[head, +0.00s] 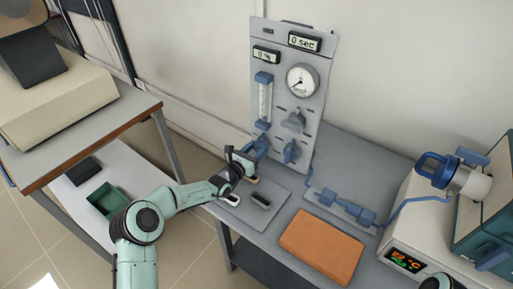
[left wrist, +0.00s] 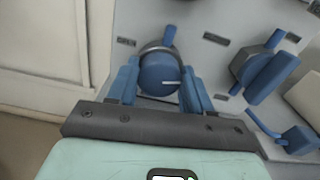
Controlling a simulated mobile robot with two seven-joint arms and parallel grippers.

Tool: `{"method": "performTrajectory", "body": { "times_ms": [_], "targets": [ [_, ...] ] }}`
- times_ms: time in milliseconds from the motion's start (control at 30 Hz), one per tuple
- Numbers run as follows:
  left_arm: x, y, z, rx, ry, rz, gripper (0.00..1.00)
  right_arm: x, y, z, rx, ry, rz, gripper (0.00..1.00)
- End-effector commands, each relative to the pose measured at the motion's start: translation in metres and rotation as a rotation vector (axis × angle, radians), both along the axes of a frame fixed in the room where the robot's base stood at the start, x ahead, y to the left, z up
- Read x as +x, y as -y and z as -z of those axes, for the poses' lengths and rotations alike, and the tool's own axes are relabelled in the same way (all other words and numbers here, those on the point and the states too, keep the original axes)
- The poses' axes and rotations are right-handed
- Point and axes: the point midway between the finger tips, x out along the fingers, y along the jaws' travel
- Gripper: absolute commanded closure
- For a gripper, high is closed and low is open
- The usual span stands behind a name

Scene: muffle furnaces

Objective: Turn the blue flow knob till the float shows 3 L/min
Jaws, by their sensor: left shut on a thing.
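The blue flow knob (left wrist: 160,74) is round with a pale line on its face, which points right in the left wrist view. My left gripper (head: 254,152) is at the lower left of the grey panel in the head view, below the flow tube. In the left wrist view its two blue fingers stand on either side of the knob, shut on it. The gripper largely hides the knob in the head view. The flow tube (head: 265,103) is clear with blue end fittings. Its float and scale are too small to read. My right gripper is not in view.
The grey panel (head: 323,110) carries a round gauge (head: 301,80), two small displays (head: 304,42) and two other valve handles (head: 291,151). A furnace with a lit display (head: 406,261) stands right.

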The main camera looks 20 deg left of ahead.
Motion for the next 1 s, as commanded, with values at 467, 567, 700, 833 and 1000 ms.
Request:
{"method": "performTrajectory", "body": {
  "times_ms": [467,567,700,833,1000],
  "targets": [
    [0.001,-0.002,-0.001,-0.427,-0.156,0.000,0.80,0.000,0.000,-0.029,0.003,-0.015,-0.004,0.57],
    [0.001,-0.003,-0.001,-0.517,-0.189,-0.002,0.80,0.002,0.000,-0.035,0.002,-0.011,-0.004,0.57],
    [0.001,-0.003,-0.001,-0.642,-0.234,-0.001,0.80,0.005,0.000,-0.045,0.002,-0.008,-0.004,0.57],
    [0.002,-0.004,0.000,-0.758,-0.275,-0.002,0.80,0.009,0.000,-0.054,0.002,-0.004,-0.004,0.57],
    [0.002,-0.004,0.000,-0.909,-0.330,-0.001,0.80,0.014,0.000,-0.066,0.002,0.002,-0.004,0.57]
  ]
}}
